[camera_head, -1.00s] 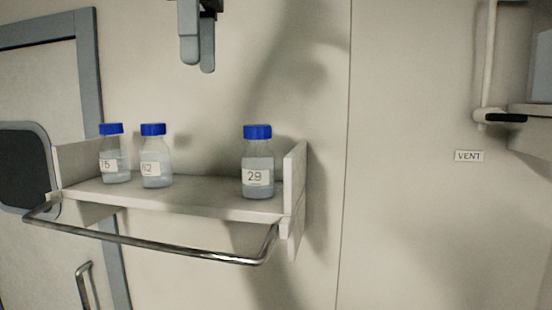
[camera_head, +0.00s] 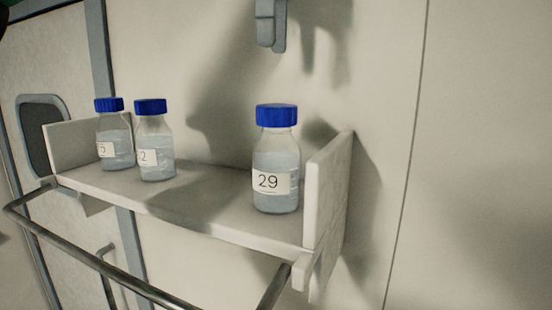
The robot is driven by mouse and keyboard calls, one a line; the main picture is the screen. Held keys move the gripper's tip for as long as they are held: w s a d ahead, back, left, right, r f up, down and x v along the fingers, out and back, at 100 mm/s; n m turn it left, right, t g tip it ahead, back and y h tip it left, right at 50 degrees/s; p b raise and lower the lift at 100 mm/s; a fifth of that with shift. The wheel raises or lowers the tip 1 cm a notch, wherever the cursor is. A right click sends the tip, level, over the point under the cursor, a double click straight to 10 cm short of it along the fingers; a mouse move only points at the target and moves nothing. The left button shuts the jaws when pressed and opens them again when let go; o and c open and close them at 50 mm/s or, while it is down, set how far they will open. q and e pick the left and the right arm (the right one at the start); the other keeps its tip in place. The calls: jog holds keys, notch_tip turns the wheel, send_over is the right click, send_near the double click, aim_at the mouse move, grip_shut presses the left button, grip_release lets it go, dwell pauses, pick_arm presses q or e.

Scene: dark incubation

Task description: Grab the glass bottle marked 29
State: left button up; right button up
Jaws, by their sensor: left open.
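The glass bottle marked 29 (camera_head: 277,165) stands upright at the right end of a white wall shelf (camera_head: 215,222), near its right side wall. It has a blue cap, holds clear liquid, and its label faces me. My left gripper (camera_head: 272,42) hangs in from the top edge, above the bottle and apart from it. Only its grey fingers show, seen nearly edge-on; they are open with nothing between them. My right gripper is not in view.
Two similar blue-capped bottles, one at the far left (camera_head: 115,140) and one beside it (camera_head: 155,145), stand on the shelf's left part. A metal rail (camera_head: 110,268) runs in front of the shelf. The shelf's right side wall (camera_head: 328,190) rises close to bottle 29.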

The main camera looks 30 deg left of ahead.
aim_at(275, 105)
pick_arm(q)
jog(key=f, duration=0.1)
jog(key=w+f, duration=0.1)
jog(key=f, duration=0.1)
jog(key=shift+w+a+f, duration=0.1)
jog(key=shift+w+f, duration=0.05)
jog(key=shift+f, duration=0.15)
jog(key=shift+s+f, duration=0.3)
jog(key=shift+f, duration=0.5)
jog(key=shift+w+f, duration=0.1)
jog(key=shift+f, duration=3.15)
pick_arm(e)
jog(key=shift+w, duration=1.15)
pick_arm(q)
grip_shut()
